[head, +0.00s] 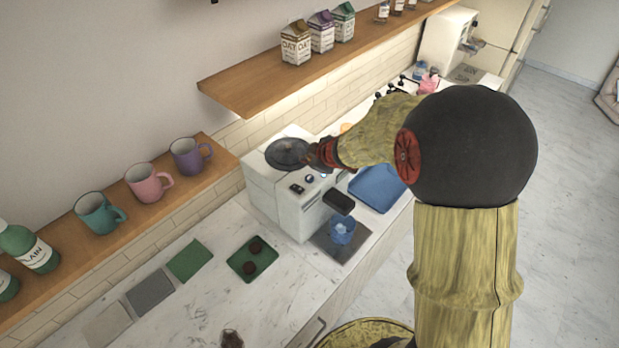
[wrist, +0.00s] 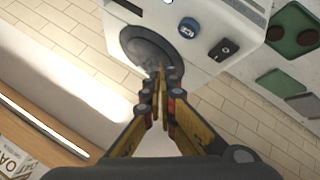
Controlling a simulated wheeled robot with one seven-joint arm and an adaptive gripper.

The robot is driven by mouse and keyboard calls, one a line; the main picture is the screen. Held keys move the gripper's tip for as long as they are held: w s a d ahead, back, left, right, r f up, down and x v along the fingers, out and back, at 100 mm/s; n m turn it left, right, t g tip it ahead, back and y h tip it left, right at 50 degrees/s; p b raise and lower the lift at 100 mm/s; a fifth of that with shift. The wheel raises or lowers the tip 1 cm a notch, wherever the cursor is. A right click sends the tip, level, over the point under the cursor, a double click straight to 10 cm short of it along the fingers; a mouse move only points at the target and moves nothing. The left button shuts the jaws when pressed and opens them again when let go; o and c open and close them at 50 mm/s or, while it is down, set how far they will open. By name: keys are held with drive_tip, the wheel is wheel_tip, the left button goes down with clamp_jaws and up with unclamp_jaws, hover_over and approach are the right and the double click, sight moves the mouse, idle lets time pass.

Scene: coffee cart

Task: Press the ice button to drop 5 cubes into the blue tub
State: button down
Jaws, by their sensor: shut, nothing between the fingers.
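The white ice machine (head: 285,195) stands on the counter, with a dark round lid (head: 288,153) on top. Near the lid are a small round blue button (wrist: 187,27) and a black rocker switch (wrist: 223,48); the head view also shows the blue button (head: 309,179) and the switch (head: 297,188). The blue tub (head: 342,236) sits on the drip tray below the black spout, with pale pieces in it that I cannot count. My gripper (wrist: 163,80) is shut and empty. Its tips overlap the dark lid in the wrist view, apart from the blue button; contact is unclear.
A blue tray (head: 379,188) lies right of the machine. A green tray (head: 252,259) with dark round items lies to its left. A wooden shelf (head: 310,70) with cartons hangs above, and a lower shelf (head: 60,255) holds mugs and bottles. My arm hides part of the counter.

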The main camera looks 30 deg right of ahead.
sight(308, 179)
wheel_tip(308, 179, up, 4)
drive_tip(key=p, duration=0.7)
drive_tip(key=shift+p, duration=0.35)
drive_tip(key=shift+f, duration=0.3)
wheel_tip(308, 179, down, 8)
drive_tip(key=b, duration=0.8)
drive_tip(key=shift+f+b, duration=0.25)
drive_tip(key=shift+b, duration=0.1)
idle(0.7)
drive_tip(key=shift+f, duration=0.4)
drive_tip(key=shift+f+b, duration=0.5)
drive_tip(key=shift+b, duration=0.15)
idle(0.6)
drive_tip(key=shift+r, duration=0.1)
drive_tip(key=shift+r+p, duration=0.85)
drive_tip(key=shift+p, duration=0.15)
